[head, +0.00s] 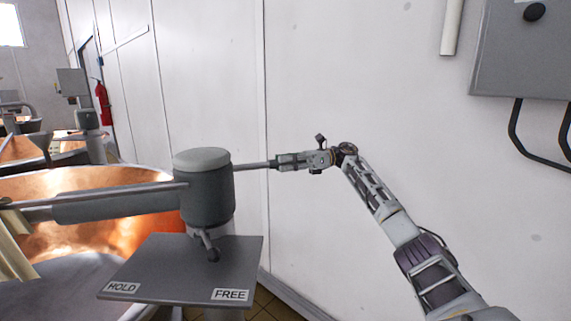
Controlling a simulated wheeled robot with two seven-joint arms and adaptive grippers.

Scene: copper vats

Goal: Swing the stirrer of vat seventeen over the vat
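The stirrer has a grey upright hub (205,198) with a pale round cap. Its thick grey arm (115,203) reaches left from the hub, across the view of a copper vat (110,232). A thin bar (250,166) sticks out to the right of the hub. My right gripper (279,163) is at the outer end of this bar and appears shut on it. Below the hub, a small lever (209,246) points down over a grey plate (180,270) marked HOLD and FREE, more towards FREE. No vat number is visible. My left gripper is out of view.
A pale wall (360,80) stands close behind my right arm. A grey box (525,50) with black cables hangs at the upper right. A cream piece (12,250) shows at the left edge. More vats and a red fire extinguisher (102,103) are farther back left.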

